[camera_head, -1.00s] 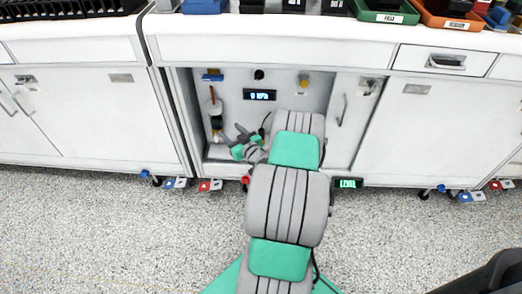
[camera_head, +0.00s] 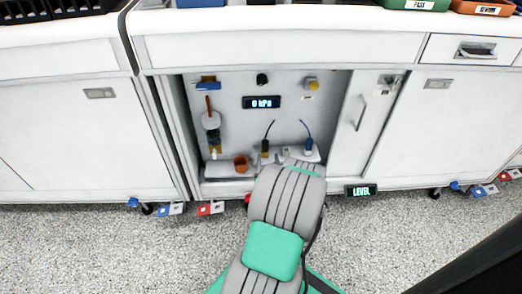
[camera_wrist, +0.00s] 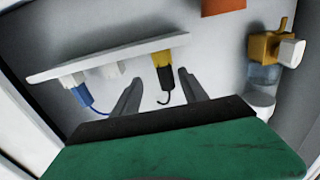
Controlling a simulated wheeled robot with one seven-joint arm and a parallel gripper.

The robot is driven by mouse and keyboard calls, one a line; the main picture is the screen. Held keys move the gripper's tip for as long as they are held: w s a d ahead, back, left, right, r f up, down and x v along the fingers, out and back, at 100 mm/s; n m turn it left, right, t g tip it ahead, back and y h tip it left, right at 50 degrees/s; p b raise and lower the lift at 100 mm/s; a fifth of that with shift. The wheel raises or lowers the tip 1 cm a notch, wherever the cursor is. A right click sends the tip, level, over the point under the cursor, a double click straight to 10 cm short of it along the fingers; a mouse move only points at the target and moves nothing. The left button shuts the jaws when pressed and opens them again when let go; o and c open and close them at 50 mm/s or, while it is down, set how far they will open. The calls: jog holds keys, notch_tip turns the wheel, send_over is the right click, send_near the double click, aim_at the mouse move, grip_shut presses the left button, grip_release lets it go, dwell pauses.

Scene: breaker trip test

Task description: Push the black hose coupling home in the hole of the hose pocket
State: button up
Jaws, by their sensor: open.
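The black hose coupling (camera_head: 265,147) stands roughly upright at the white shelf-like hose pocket (camera_head: 227,170) in the open bay, with a thin dark hose rising from it. In the wrist view, where the scene appears upside down, the coupling (camera_wrist: 165,77) is black with a yellow part against the pocket (camera_wrist: 112,56). I cannot tell how deep it sits in its hole. My gripper (camera_wrist: 160,76) is open, its two fingertips apart on either side of the coupling in the picture. Contact is not clear. In the head view my arm hides most of the gripper.
A blue coupling (camera_head: 308,147) with a blue hose stands to the right on the same pocket. A display (camera_head: 262,102) reading 0 kPa is on the back wall. Bay side walls are close.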

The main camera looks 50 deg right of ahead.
aim_at(265, 149)
jog(key=shift+w+d, duration=0.4)
jog(key=shift+w, duration=0.45)
jog(key=shift+r+b+x, duration=0.15)
jog(key=shift+b+x, duration=0.05)
jog(key=shift+x, duration=1)
jog(key=shift+r+b+x, duration=0.2)
jog(key=shift+x, duration=0.95)
grip_shut()
